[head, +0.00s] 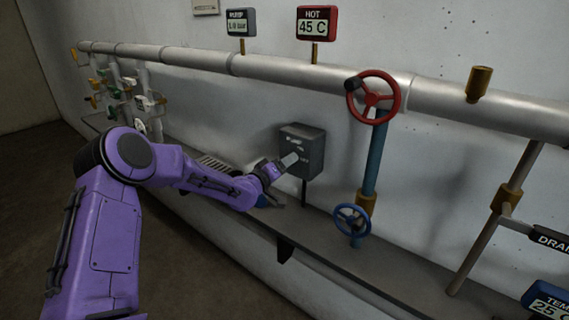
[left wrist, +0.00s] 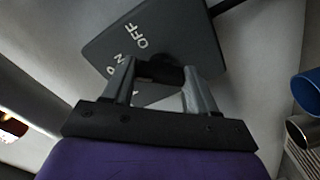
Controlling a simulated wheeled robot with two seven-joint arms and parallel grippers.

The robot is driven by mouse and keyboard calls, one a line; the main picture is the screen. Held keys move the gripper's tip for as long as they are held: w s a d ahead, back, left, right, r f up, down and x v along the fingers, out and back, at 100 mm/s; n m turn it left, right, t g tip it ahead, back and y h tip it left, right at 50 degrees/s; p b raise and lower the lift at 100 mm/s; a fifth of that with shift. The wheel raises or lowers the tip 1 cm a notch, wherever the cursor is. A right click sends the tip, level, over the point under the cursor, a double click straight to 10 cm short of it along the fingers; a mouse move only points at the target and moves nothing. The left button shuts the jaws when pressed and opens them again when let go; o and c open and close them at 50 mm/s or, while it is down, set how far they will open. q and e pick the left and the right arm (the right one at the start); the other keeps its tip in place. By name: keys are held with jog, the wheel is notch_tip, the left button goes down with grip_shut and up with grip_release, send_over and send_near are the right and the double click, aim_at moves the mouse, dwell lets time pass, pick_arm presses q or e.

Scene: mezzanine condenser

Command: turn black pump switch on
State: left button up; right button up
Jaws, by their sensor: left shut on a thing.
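The pump switch is a dark grey box (head: 312,148) on the wall above the ledge in the head view. In the left wrist view the box (left wrist: 172,25) fills the top middle, with OFF and a partly hidden ON lettered in white on its face. A black knob (left wrist: 160,72) stands out from that face. My left gripper (head: 289,160) reaches the front of the box. In the left wrist view its two grey fingers (left wrist: 157,70) are shut on the knob, one on each side. The knob's pointing direction is hidden. My right gripper is not in view.
A silver pipe (head: 270,69) runs above the box. A red valve wheel (head: 374,97) and a blue wheel (head: 351,220) are to its right. Displays read PUMP (head: 241,22) and HOT (head: 316,23). A ledge (head: 330,232) runs below.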

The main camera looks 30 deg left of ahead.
pick_arm(q)
jog(key=shift+n, duration=1.1)
jog(key=o, duration=1.1)
jog(key=shift+c, duration=0.2)
jog(key=s+b, duration=0.1)
jog(key=s, duration=0.9)
jog(key=shift+s+a+b, duration=0.25)
jog(key=shift+a+b, duration=0.05)
jog(key=shift+a, duration=0.15)
